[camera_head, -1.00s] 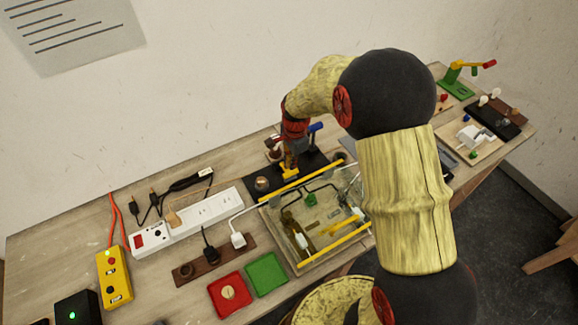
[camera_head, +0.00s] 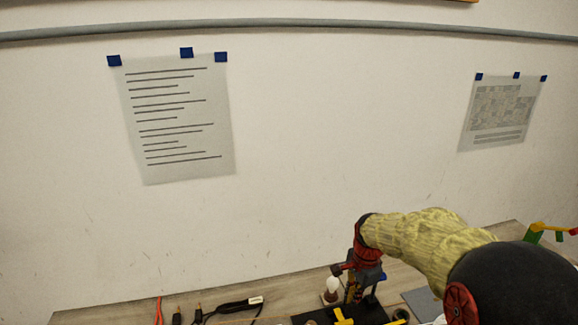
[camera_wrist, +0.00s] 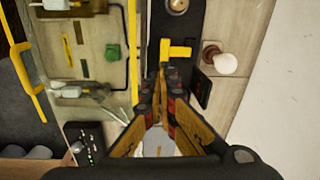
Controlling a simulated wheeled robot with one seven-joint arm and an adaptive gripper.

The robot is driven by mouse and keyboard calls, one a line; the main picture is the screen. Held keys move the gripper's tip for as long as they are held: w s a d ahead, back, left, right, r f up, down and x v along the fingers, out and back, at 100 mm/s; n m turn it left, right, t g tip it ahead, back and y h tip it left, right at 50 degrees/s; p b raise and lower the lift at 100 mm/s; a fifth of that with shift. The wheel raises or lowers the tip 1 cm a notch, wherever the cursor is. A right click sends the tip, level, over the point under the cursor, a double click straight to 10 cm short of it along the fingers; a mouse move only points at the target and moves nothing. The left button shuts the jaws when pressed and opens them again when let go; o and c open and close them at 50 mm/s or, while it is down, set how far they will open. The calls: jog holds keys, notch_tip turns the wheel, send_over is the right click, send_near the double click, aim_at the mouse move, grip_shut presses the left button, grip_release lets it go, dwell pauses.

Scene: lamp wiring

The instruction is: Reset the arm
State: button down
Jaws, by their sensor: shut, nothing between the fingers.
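My gripper (camera_wrist: 160,80) is shut and empty in the wrist view, pointing down over the bench. Its fingertips are close to a yellow T-shaped piece (camera_wrist: 177,50) on a black base; I cannot tell whether they touch it. In the head view my gripper (camera_head: 353,292) shows at the bottom, beside a white bulb (camera_head: 333,285). The fingertips are partly hidden there. My yellow and black arm reaches in from the lower right.
A yellow-railed tray with wires and a green block (camera_wrist: 113,52) lies left of my gripper in the wrist view. A bulb on a round wooden base (camera_wrist: 224,63) stands to the right. Two papers (camera_head: 180,120) hang on the wall behind. A green and yellow stand (camera_head: 535,233) is at the far right.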

jog(key=s+a+r+n+t+b, duration=0.1)
jog(key=s+r+n+b, duration=0.1)
jog(key=s+n, duration=0.3)
jog(key=s+r+n+t+b, duration=0.2)
jog(key=s+r+n, duration=0.2)
jog(key=s, duration=0.8)
jog(key=s+a+r+n+t+b, duration=0.1)
jog(key=s+r+n+b, duration=0.2)
jog(key=s, duration=0.6)
jog(key=r+n, duration=0.1)
jog(key=n, duration=0.1)
jog(key=shift+a+r+n+t, duration=0.3)
jog(key=shift+a+r, duration=0.05)
jog(key=shift+r, duration=0.05)
